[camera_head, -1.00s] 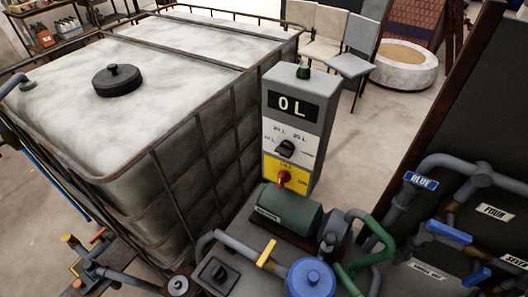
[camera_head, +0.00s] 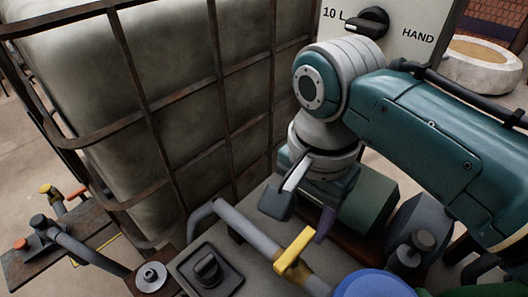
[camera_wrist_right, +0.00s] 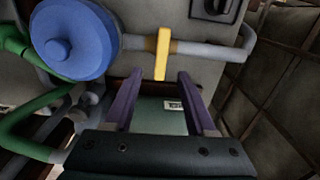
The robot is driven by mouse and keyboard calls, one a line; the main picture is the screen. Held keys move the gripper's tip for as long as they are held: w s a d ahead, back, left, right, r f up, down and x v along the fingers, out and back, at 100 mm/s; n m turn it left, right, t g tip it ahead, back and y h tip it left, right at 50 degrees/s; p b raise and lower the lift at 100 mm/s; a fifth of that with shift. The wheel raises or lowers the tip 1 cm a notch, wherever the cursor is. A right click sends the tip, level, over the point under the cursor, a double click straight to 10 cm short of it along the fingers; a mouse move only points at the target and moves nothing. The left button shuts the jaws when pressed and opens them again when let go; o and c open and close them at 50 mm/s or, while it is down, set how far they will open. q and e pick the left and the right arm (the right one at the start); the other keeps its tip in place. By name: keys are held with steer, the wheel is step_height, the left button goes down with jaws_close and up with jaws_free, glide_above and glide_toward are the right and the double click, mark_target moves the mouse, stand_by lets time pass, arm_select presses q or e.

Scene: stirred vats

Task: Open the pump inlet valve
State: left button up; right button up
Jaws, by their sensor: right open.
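The valve with a yellow handle (camera_head: 294,252) sits on a grey pipe (camera_head: 246,228) in front of the green pump (camera_head: 368,207). The handle lies across the pipe; it also shows in the right wrist view (camera_wrist_right: 162,54). My right gripper (camera_head: 300,214) is open and empty, just behind and above the handle in the head view. In the right wrist view its two purple fingers (camera_wrist_right: 160,80) are spread, with the handle ahead, roughly in line with the gap between them. The handle appears apart from the fingers. My left gripper is not in view.
A blue round lid (camera_head: 380,284) is close to the right of the valve. A black knob (camera_head: 207,268) on a plate is to the left. The caged tank (camera_head: 190,110) stands behind. A control box (camera_head: 385,30) with a dial is at the back.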

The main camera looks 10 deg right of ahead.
mark_target(296, 247)
steer(key=shift+w+f, duration=0.3)
steer(key=shift+f, duration=0.5)
step_height(296, 247, down, 9)
steer(key=b, duration=0.4)
steer(key=shift+b, duration=0.4)
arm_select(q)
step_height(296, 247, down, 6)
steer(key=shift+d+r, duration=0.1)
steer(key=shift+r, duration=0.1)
arm_select(e)
jaws_close()
